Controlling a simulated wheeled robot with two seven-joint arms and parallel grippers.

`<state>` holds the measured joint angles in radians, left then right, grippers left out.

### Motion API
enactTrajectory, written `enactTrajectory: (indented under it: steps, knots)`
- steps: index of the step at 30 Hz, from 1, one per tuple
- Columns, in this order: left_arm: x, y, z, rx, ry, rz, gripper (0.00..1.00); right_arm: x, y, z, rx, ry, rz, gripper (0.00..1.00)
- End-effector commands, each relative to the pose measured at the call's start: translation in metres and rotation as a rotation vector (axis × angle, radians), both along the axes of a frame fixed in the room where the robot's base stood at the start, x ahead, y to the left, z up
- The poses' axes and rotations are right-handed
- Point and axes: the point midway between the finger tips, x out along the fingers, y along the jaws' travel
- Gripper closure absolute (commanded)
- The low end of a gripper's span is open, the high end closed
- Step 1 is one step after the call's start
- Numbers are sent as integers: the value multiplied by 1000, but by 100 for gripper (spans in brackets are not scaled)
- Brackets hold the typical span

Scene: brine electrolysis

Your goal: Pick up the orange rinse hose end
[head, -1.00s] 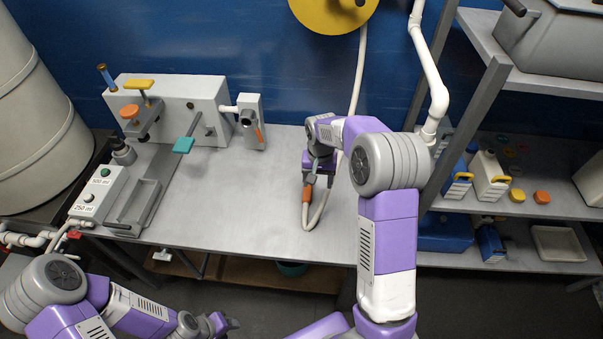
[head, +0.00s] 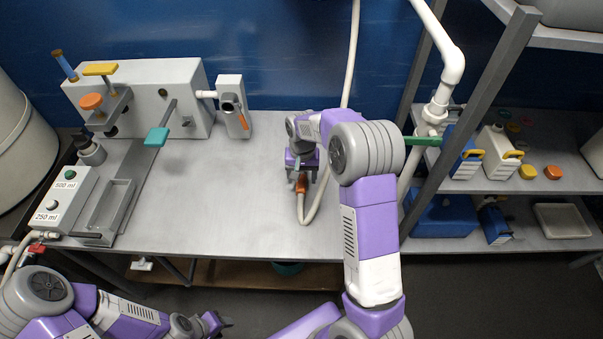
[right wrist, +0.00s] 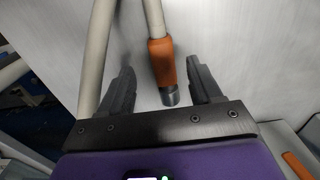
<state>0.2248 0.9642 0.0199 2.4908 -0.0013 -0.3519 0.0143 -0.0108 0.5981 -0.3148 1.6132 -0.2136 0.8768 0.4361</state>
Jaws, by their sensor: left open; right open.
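The orange rinse hose end (head: 302,184) is an orange sleeve on a cream hose, lying on the grey bench near its right side. In the right wrist view the orange sleeve (right wrist: 162,62) with its grey metal tip is between the fingers of my right gripper (right wrist: 166,88). The fingers are open, with a gap on each side of the tip. In the head view my right gripper (head: 302,170) is at the hose end, partly hidden by its own arm. My left gripper (head: 222,322) is open and empty, low at the left, off the bench's front edge.
The cream hose (head: 350,60) hangs down the blue wall and loops on the bench. A filling machine (head: 145,95) with a control box (head: 62,205) stands at the left. Shelves (head: 540,232) with jugs and caps stand at the right. The bench middle (head: 220,190) is clear.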

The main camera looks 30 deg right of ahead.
Motion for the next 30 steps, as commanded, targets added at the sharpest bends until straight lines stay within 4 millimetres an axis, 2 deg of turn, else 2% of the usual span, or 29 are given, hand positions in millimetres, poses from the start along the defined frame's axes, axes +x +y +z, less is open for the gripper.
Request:
enactTrajectory:
  steps: [1,6,9,15,27,30]
  knots:
    - [0,0,-6,0,0,0,57,-1,1,-11,1,3,0,36]
    - [0,0,-16,0,0,0,57,-1,3,-37,0,4,-1,36]
    - [0,0,-18,0,0,0,57,0,3,-43,0,2,-1,36]
    - [0,0,-16,0,0,0,57,0,3,-41,1,1,0,38]
    - [0,0,-17,0,0,0,57,0,3,-41,0,1,0,99]
    - [0,0,-17,0,0,0,57,0,3,-41,0,0,0,100]
